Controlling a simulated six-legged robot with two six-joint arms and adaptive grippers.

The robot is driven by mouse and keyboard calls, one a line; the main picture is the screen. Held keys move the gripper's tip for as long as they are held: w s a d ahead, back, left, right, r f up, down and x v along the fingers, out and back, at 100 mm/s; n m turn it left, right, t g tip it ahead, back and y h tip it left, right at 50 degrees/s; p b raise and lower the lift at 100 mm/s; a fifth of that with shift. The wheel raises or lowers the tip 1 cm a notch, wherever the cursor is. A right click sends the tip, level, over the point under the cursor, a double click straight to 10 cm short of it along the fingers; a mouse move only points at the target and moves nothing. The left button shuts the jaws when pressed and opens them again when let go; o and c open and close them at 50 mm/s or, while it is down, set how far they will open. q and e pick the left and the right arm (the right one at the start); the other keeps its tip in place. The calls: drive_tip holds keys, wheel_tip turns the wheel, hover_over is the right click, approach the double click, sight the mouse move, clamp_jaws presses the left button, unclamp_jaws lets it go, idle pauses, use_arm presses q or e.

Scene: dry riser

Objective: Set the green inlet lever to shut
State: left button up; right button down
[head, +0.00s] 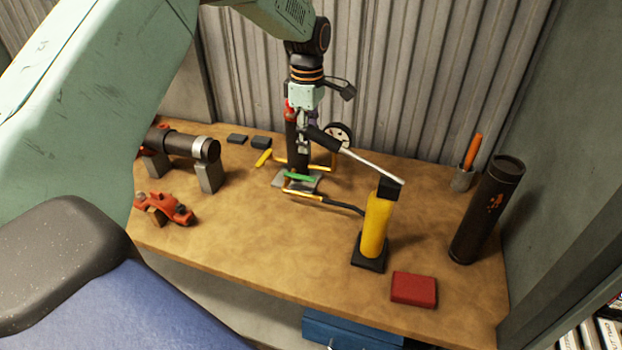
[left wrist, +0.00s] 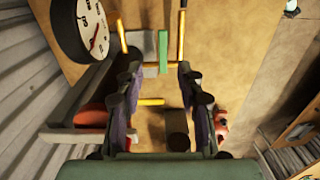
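The green inlet lever (head: 299,177) sits low at the foot of a dark upright pipe with a red top, by yellow pipes (head: 308,193). In the left wrist view the lever (left wrist: 163,52) runs up and down the picture, roughly in line with the yellow pipes on either side. My left gripper (head: 303,143) is above and apart from the lever, pointing down. In the left wrist view its two fingers (left wrist: 158,72) are spread with nothing held, and the lever shows just beyond the fingertips. My right gripper is in neither view.
A yellow hand pump (head: 376,225) stands to the right, its long handle (head: 368,164) reaching towards my left gripper. A round gauge (head: 338,133) is behind. A clamped pipe (head: 176,144) lies left. A red block (head: 413,289) and dark cylinder (head: 486,210) are right.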

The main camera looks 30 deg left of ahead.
sight(308, 178)
use_arm(q)
drive_tip(key=shift+s+d+f+b, duration=0.15)
drive_tip(key=shift+s+f+b, duration=0.15)
drive_tip(key=shift+f, duration=0.25)
drive_tip(key=shift+s+d+f+b, duration=0.1)
drive_tip(key=shift+s+f+b, duration=0.15)
drive_tip(key=shift+f, duration=0.25)
drive_tip(key=f, duration=0.6)
drive_tip(key=shift+w+a+f, duration=0.15)
drive_tip(key=shift+w, duration=0.15)
drive_tip(key=shift+s+f, duration=0.15)
drive_tip(key=shift+f, duration=0.3)
drive_tip(key=shift+f, duration=0.1)
clamp_jaws()
